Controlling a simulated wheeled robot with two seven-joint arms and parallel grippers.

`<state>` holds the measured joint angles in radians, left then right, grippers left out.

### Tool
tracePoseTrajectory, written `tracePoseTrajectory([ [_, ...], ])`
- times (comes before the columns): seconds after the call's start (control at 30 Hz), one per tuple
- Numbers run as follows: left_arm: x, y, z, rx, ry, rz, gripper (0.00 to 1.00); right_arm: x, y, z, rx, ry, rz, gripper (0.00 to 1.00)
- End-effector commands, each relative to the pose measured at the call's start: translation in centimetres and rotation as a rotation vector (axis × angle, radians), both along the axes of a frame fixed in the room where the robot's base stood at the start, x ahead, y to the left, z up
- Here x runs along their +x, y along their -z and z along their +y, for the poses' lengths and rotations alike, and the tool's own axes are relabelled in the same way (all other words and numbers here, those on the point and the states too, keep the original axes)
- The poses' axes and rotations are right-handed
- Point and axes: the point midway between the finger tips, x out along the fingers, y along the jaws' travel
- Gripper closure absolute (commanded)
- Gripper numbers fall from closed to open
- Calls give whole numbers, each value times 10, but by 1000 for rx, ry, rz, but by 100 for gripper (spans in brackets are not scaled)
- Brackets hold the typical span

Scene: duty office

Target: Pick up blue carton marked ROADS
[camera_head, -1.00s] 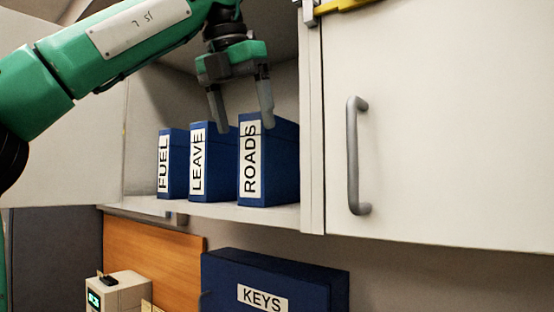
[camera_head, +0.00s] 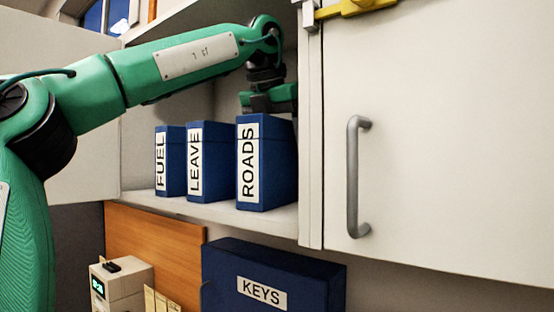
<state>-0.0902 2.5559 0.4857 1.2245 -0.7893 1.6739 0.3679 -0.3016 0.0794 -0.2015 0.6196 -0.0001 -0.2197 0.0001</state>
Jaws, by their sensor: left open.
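The blue carton marked ROADS (camera_head: 278,172) stands upright on the cupboard shelf (camera_head: 220,210), at the right end of a row of blue cartons. Its white label faces me. My left gripper (camera_head: 268,100) is inside the cupboard, just above and seemingly behind the carton's top. Its fingers are hidden by the carton, so I cannot see whether they touch it. The gripper is open. My right gripper is not in view.
The LEAVE carton (camera_head: 211,165) and the FUEL carton (camera_head: 174,165) stand left of ROADS. A closed cupboard door (camera_head: 440,150) with a grey handle (camera_head: 354,180) is at the right. A blue KEYS box (camera_head: 318,278) is below the shelf.

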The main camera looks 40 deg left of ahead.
Motion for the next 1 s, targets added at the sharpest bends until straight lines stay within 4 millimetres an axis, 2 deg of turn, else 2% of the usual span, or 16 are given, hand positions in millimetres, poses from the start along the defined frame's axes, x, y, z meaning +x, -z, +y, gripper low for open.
tracePoseTrajectory([
  [0.23,0,1,0,-1,-1,-2,25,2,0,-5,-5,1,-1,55],
  [0.57,0,1,0,-1,-1,-1,89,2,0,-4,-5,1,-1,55],
  [1.0,1,-5,0,-1,1,-3,91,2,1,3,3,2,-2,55],
])
